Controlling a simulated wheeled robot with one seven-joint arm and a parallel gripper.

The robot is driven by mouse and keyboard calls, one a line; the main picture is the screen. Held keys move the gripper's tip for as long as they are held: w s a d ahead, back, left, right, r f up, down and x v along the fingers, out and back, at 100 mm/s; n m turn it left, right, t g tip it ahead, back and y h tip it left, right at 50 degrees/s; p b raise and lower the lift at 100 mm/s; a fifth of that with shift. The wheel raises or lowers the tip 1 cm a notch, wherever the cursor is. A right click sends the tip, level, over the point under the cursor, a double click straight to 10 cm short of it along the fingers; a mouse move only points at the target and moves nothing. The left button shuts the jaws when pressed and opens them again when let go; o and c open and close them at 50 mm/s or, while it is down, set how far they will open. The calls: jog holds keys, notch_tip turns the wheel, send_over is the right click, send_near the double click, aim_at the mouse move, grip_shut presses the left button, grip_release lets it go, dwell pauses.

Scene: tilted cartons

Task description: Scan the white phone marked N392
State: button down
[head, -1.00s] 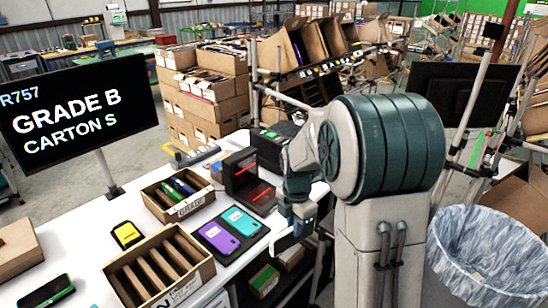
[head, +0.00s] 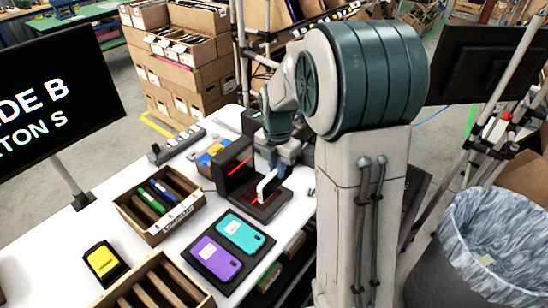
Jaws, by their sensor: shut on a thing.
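My gripper (head: 272,168) is shut on a white phone (head: 266,187), held upright and tilted, its lower end close over the base of the black scanner (head: 233,165). I cannot tell whether it touches the base. Red light shows on the scanner's upright part and on its base beside the phone. The mark N392 cannot be read from here. My fingers hide the phone's upper end.
A dark mat (head: 208,267) holds a purple phone (head: 216,258) and a teal phone (head: 241,232). A divided carton (head: 143,225) holds green and blue phones. A yellow-and-black device (head: 103,263), another carton (head: 128,290) and a monitor (head: 60,95) stand left.

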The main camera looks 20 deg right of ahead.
jog(key=w+a+f+b, duration=0.2)
jog(key=w+f, duration=0.1)
jog(key=f, duration=0.1)
jog(key=shift+w+a+f, duration=0.25)
jog(key=shift+w+f, duration=0.15)
jog(key=shift+r, duration=0.15)
notch_tip(320, 180, up, 5)
jog(key=p, duration=0.3)
